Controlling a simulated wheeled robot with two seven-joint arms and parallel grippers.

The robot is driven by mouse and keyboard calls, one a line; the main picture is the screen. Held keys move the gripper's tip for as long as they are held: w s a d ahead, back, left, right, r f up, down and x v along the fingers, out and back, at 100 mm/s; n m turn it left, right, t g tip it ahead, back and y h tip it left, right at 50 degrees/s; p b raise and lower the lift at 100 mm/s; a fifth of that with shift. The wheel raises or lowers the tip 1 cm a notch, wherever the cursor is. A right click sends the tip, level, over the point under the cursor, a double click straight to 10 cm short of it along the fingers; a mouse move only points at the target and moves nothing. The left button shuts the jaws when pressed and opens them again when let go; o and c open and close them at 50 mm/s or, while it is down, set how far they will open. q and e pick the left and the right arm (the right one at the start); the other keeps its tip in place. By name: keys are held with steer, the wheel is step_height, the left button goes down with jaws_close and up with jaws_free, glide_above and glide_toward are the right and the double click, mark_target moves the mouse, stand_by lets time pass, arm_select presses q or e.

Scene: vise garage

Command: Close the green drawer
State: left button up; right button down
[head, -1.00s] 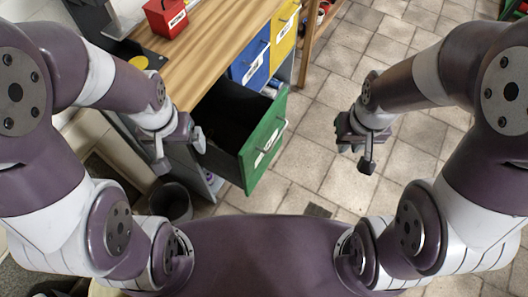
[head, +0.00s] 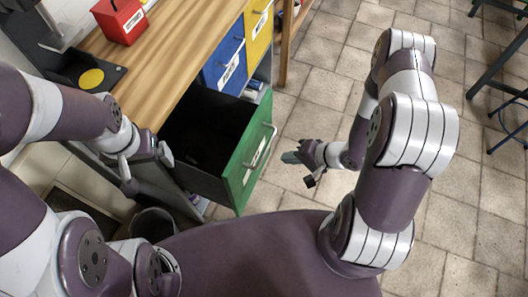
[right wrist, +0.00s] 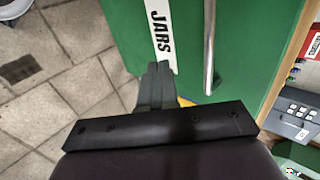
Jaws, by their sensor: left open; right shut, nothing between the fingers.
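The green drawer (head: 252,155) is pulled far out of the workbench in the head view. Its dark inside shows and looks empty. Its green front carries a white label and a metal bar handle (head: 264,145). In the right wrist view the green front (right wrist: 240,40) fills the upper part, with the label reading JARS and the handle (right wrist: 209,45). My right gripper (head: 290,157) is shut and empty, just outside the drawer front; its fingertips (right wrist: 156,75) overlap the label's lower end. I cannot tell whether they touch. My left gripper (head: 146,166) is open beside the drawer's left side.
A blue drawer (head: 224,68) and a yellow drawer (head: 258,20) are shut farther along the bench. The wooden worktop (head: 175,40) bears a red box (head: 121,20). A dark bin (head: 153,224) stands below the drawer.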

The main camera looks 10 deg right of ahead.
mark_target(255, 153)
steer(key=w+a+f, duration=0.1)
steer(key=a, duration=0.1)
steer(key=w+a+f, duration=0.1)
steer(key=w+a, duration=0.1)
steer(key=w+a+f, duration=0.1)
steer(key=a, duration=0.1)
steer(key=shift+w+a+f, duration=0.25)
steer(key=shift+a+f, duration=0.05)
steer(key=shift+a, duration=0.1)
steer(key=shift+w+a, duration=0.35)
steer(key=shift+a, duration=0.2)
steer(key=w+a+b, duration=0.1)
steer(key=w+a, duration=0.5)
steer(key=a, duration=0.3)
steer(key=w+a+b, duration=0.2)
steer(key=w+a, duration=0.5)
steer(key=a, duration=0.3)
steer(key=shift+r, duration=0.2)
